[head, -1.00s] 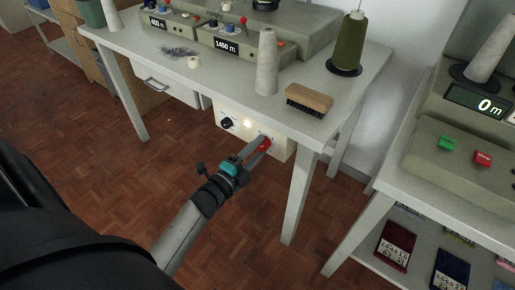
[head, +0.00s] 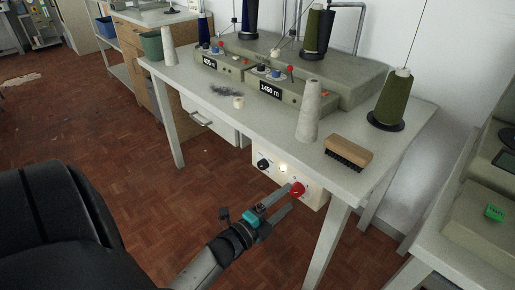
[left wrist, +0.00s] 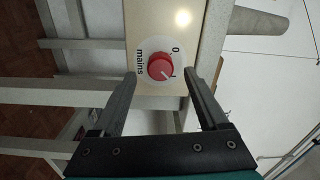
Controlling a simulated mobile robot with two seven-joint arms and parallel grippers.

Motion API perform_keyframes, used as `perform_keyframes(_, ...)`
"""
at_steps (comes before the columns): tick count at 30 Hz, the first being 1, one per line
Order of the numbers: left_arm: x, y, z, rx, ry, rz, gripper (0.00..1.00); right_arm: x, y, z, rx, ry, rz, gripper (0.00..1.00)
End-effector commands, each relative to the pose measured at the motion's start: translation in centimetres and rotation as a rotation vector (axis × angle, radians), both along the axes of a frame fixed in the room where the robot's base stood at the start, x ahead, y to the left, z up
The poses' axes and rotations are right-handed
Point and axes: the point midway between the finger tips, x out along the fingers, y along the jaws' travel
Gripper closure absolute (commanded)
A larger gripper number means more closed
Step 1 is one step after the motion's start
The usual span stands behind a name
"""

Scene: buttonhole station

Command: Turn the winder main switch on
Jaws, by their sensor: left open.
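The winder main switch is a red round knob (head: 297,188) on a cream panel (head: 318,199) under the front edge of the table. In the left wrist view the knob (left wrist: 160,66) sits on a white label reading "mains", with a 0 mark. Its white line points to the lower right, away from the 0. My left gripper (head: 291,197) is open in front of the knob. In the left wrist view its fingertips (left wrist: 161,75) stand apart on either side of the knob, with gaps, and hold nothing. A lit lamp (head: 283,168) is beside the switch.
A black knob (head: 264,164) is on the same panel. The table (head: 250,120) bears a grey cone (head: 309,110), a brush (head: 348,152), a green cone (head: 390,97) and winder units. A black chair (head: 50,220) stands at lower left. The floor between is clear.

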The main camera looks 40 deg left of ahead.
Motion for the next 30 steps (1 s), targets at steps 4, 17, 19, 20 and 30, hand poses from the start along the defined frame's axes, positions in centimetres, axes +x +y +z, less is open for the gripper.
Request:
perform_keyframes(4,-3.3,0.3,0.0,-0.003,0.005,0.002,0.23,-0.5,-0.4,-1.1,-0.006,0.006,0.002,1.0)
perform_keyframes(17,-11.2,0.9,-0.1,-0.002,0.001,0.002,0.23,-1.9,-1.7,-4.0,-0.02,0.007,0.005,1.0)
perform_keyframes(19,-11.8,0.9,-0.2,-0.001,0.002,0.002,0.23,-2.0,-1.8,-4.1,-0.02,0.007,0.005,1.0)
perform_keyframes(20,-11.9,0.9,-0.2,0.0,0.001,0.001,0.23,-2.1,-1.8,-4.2,-0.021,0.006,0.005,1.0)
perform_keyframes(30,-12.3,1.0,-0.2,0.0,0.0,0.001,0.23,-2.2,-1.8,-4.4,-0.021,0.006,0.005,1.0)
